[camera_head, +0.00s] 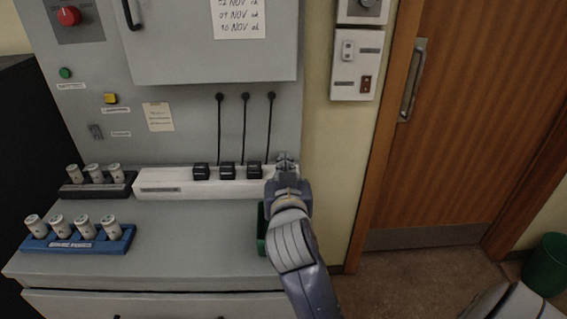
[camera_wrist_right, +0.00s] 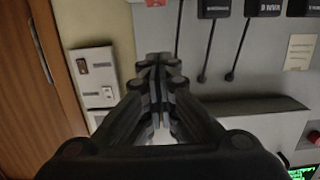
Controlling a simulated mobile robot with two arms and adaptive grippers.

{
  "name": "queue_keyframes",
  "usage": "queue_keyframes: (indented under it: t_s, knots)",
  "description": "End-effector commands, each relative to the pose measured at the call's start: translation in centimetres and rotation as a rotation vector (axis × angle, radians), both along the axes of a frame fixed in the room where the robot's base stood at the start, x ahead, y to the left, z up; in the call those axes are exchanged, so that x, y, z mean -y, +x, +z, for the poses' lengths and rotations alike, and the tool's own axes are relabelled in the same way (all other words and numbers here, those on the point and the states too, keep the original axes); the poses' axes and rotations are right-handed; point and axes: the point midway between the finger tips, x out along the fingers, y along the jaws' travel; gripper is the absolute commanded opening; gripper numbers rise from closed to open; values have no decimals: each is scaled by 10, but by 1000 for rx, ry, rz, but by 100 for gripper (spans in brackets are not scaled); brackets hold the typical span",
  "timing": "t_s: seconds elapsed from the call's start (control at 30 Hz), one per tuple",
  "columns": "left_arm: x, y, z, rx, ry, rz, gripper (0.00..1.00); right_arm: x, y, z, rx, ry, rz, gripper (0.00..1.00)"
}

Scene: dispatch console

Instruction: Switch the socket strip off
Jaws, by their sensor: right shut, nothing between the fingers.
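The white socket strip (camera_head: 162,182) lies along the back of the grey console top, with three black plugs (camera_head: 227,171) in it. My right gripper (camera_head: 285,160) is at the strip's right end, its fingers shut and empty. It covers that end, so I see no switch on the strip in the head view. In the right wrist view the shut fingers (camera_wrist_right: 158,62) point towards the wall side, and the black plugs (camera_wrist_right: 262,8) are at the top edge. Whether the fingers touch the strip I cannot tell. My left gripper is not in view.
Black cords (camera_head: 244,130) rise from the plugs to the back panel. Left are a black rack (camera_head: 75,190) and a blue rack (camera_head: 75,243) of white cylinders. A green container (camera_head: 262,228) is partly behind my right arm. The front middle of the console top is clear.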

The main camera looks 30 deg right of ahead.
Motion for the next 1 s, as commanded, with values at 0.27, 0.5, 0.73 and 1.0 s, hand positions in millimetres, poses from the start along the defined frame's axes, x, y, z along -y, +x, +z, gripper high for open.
queue_keyframes:
  t_s: [0.27, 0.5, 0.73, 1.0]
  knots:
    - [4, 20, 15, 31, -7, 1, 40, 32, 51, -4, -1, -5, 0, 0]
    - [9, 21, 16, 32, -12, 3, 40, 40, 64, -35, -5, -2, 0, 0]
    - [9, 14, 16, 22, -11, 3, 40, 40, 66, -48, -1, -2, 1, 0]
    - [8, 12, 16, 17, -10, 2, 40, 40, 66, -49, -1, -1, 0, 0]
